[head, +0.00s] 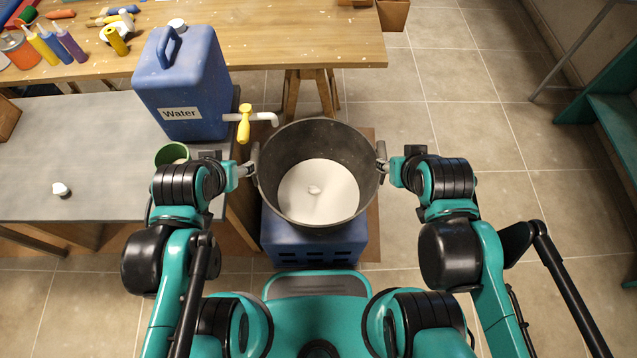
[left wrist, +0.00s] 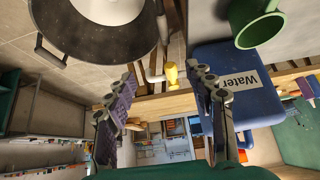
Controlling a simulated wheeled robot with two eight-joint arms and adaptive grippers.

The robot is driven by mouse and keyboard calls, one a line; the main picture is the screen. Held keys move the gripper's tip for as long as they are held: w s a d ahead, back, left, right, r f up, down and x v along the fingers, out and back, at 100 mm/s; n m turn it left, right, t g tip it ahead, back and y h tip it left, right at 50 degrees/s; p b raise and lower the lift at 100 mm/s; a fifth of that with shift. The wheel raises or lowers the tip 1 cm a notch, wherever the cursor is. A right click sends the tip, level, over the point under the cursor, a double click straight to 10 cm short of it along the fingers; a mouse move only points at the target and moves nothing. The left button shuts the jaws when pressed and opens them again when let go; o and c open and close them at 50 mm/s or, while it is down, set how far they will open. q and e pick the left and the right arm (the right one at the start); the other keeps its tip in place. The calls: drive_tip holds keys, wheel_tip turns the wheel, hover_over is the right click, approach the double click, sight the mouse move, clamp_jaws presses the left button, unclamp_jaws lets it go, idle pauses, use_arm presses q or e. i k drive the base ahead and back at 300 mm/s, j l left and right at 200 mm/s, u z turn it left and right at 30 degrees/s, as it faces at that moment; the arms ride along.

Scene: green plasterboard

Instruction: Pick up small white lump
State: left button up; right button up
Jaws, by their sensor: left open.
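One small white lump (head: 60,189) lies on the grey table at the left, with a dark spot at its lower edge. Another small pale lump (head: 314,190) sits on the white contents of the dark pot (head: 318,134). My left gripper (head: 249,170) is at the pot's left handle, well right of the table lump. In the left wrist view its two fingers (left wrist: 161,96) are spread apart with nothing between them. My right gripper (head: 386,167) is at the pot's right handle; its fingers are too small to read. Neither lump is clear in the left wrist view.
A blue water container (head: 184,75) with a yellow tap (head: 244,124) stands on the grey table (head: 105,150). A green cup (head: 172,153) is beside my left arm. The pot stands on a blue crate (head: 312,248). A wooden bench (head: 300,35) with bottles is behind. The grey table around the lump is clear.

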sight(58, 189)
drive_tip(key=k, duration=0.2)
drive_tip(key=k+u, duration=0.15)
drive_tip(key=u, duration=0.25)
drive_tip(key=k+u, duration=0.15)
drive_tip(key=u, duration=0.2)
drive_tip(key=k+j+u, duration=0.15)
drive_tip(key=u, duration=0.25)
drive_tip(key=l+u, duration=0.85)
drive_tip(key=j+z, duration=0.15)
drive_tip(key=z, duration=0.5)
drive_tip(key=i+j+z, duration=0.2)
drive_tip(key=z, duration=0.15)
drive_tip(key=i+j+z, duration=0.15)
drive_tip(key=j+z, duration=0.2)
drive_tip(key=i+j+z, duration=0.1)
drive_tip(key=j+z, duration=0.25)
drive_tip(key=j, duration=0.15)
drive_tip(key=i+j+z, duration=0.1)
drive_tip(key=j, duration=0.6)
drive_tip(key=i+j, duration=0.1)
drive_tip(key=j, duration=0.6)
drive_tip(key=z, duration=0.05)
